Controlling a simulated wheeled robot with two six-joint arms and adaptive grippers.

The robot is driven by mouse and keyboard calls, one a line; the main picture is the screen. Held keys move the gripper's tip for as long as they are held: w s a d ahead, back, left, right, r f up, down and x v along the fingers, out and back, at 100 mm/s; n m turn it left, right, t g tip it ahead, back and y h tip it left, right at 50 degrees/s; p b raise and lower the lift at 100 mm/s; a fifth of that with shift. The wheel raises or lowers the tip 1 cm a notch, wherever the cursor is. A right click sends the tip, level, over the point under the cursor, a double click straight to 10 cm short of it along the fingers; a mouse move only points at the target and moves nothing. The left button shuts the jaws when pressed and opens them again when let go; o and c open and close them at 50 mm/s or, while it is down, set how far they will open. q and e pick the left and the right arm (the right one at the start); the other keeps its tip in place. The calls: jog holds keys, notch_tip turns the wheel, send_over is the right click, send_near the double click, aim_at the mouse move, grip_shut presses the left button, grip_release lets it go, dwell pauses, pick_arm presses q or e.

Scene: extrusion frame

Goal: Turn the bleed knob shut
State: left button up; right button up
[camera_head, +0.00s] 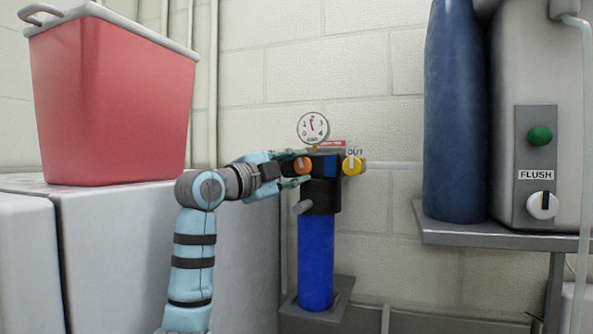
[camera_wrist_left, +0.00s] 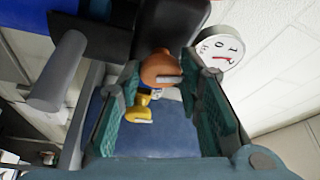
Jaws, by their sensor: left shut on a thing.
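A filter unit on the wall has a black head (camera_head: 322,195) and a blue bowl (camera_head: 315,262). An orange knob (camera_head: 302,164) with a pale mark sits on the head's left part. A yellow knob (camera_head: 352,165) is at its right, under the label OUT. No bleed label is readable. My left gripper (camera_head: 304,167) reaches in from the left, its fingers above and below the orange knob and shut on it. In the left wrist view the orange knob (camera_wrist_left: 161,68) is between the green-padded fingertips, with the yellow knob (camera_wrist_left: 139,113) beyond. My right gripper is not in view.
A round gauge (camera_head: 312,128) stands above the head, close to the upper finger. A grey stub (camera_head: 302,206) sticks out below the gripper. A red cooler (camera_head: 115,105) is at left; a blue cylinder (camera_head: 455,110) and a FLUSH panel (camera_head: 535,190) are on a shelf at right.

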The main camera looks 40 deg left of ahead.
pick_arm(q)
jog(key=shift+r+m+g, duration=0.15)
jog(key=shift+m+g, duration=0.2)
jog(key=shift+m, duration=0.6)
jog(key=shift+r+m+g, duration=0.15)
jog(key=shift+m+g, duration=0.2)
jog(key=shift+m, duration=0.6)
jog(key=o, duration=1.2)
